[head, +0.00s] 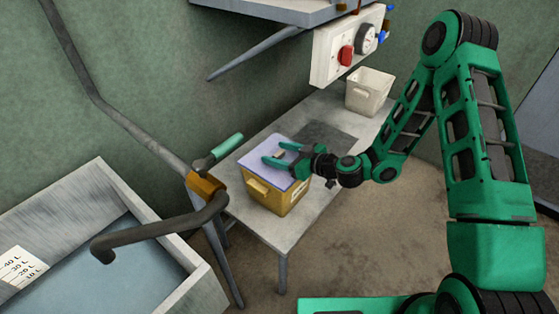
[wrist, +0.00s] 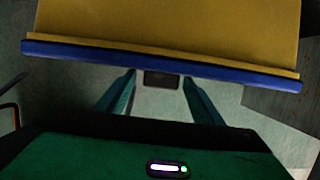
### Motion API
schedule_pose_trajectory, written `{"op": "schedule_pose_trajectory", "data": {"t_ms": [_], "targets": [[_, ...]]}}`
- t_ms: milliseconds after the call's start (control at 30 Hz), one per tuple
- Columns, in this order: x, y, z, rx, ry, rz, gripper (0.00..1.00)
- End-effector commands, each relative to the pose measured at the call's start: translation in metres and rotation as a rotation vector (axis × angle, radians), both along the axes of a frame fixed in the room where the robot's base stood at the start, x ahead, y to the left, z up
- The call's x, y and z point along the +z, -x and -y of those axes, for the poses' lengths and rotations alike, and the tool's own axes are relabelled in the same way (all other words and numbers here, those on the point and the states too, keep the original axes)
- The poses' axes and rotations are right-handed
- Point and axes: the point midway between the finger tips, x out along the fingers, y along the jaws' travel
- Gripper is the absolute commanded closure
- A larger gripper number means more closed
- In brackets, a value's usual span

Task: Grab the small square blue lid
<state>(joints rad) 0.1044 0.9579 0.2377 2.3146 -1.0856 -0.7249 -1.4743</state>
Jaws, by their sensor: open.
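The square lid (head: 262,172) looks pale blue-lavender in the head view and lies flat on a yellow box (head: 262,196). A small brownish piece, perhaps a handle, shows on top of the lid between my fingers. My gripper (head: 274,153) is open and reaches in from the right over the lid. In the wrist view, the open fingers (wrist: 160,82) point toward the lid's dark blue edge (wrist: 230,74), with the yellow box (wrist: 165,22) beyond. A small dark block sits between the fingertips. I cannot tell whether the fingers touch anything.
The box stands on a narrow grey table (head: 285,232). A white bin (head: 370,92) stands at its far end, below a white control panel (head: 335,58). A pipe with a teal handle (head: 218,150) is close left of the box. A large basin (head: 110,262) fills the lower left.

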Motion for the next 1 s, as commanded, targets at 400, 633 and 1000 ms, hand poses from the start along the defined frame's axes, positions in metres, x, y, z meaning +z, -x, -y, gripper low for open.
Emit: {"op": "schedule_pose_trajectory", "data": {"t_ms": [400,633,1000], "targets": [[0.000,0.000,0.000,0.001,-0.001,0.000,0.90],[0.002,0.000,0.000,0.001,-0.001,0.000,0.90],[0.032,0.000,-0.001,0.002,-0.001,0.005,0.90]]}}
